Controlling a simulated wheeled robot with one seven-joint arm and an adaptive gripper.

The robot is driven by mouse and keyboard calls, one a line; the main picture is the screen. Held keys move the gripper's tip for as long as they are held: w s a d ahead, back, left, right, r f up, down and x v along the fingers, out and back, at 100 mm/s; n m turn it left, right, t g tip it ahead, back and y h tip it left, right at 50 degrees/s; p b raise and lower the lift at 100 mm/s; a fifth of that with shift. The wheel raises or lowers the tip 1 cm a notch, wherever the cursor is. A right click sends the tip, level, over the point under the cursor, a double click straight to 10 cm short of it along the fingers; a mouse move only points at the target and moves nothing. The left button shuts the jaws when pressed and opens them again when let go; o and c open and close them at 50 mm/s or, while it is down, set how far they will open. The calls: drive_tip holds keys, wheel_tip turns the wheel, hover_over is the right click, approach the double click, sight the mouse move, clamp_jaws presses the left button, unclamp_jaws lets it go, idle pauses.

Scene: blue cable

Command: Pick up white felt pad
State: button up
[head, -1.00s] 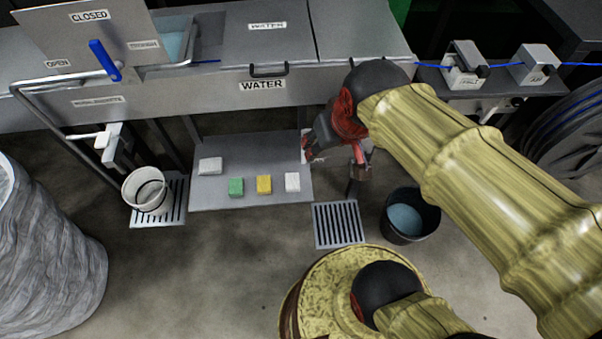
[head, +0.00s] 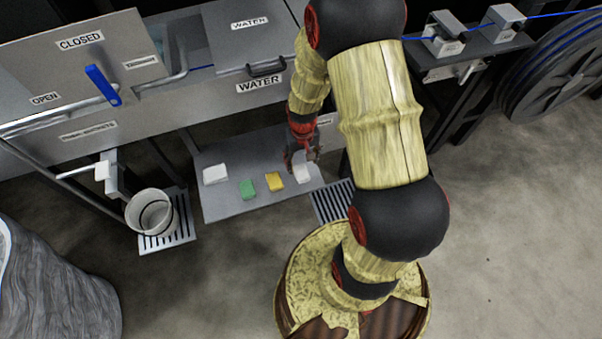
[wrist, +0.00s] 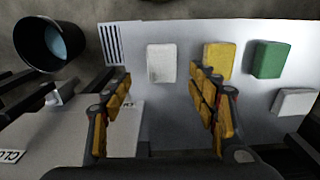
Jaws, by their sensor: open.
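A white pad (head: 302,174) lies flat at the right end of a row on the grey shelf, next to a yellow block. It also shows in the wrist view (wrist: 161,63), fully visible ahead of and between my fingers. My gripper (head: 303,160) is open and empty above this pad; its two padded fingers also show in the wrist view (wrist: 160,84). Another white piece (head: 215,174) lies at the shelf's left; in the wrist view it is at right (wrist: 293,103). I cannot tell felt from other material.
A yellow block (head: 274,182) and a green block (head: 247,189) lie left of the right-hand white pad. The shelf (head: 230,206) sits below the steel water trough (head: 190,104). A white bucket (head: 150,213) stands at left. A dark bucket (wrist: 50,46) shows in the wrist view.

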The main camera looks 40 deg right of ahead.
sight(302, 172)
wheel_tip(302, 172, down, 7)
drive_tip(key=b, duration=0.2)
drive_tip(key=shift+s+a+r+b, duration=0.1)
drive_tip(key=shift+a+r+b, duration=0.1)
drive_tip(key=shift+b, duration=0.2)
drive_tip(key=shift+c, duration=0.8)
drive_tip(key=c, duration=0.8)
drive_tip(key=shift+o, duration=0.2)
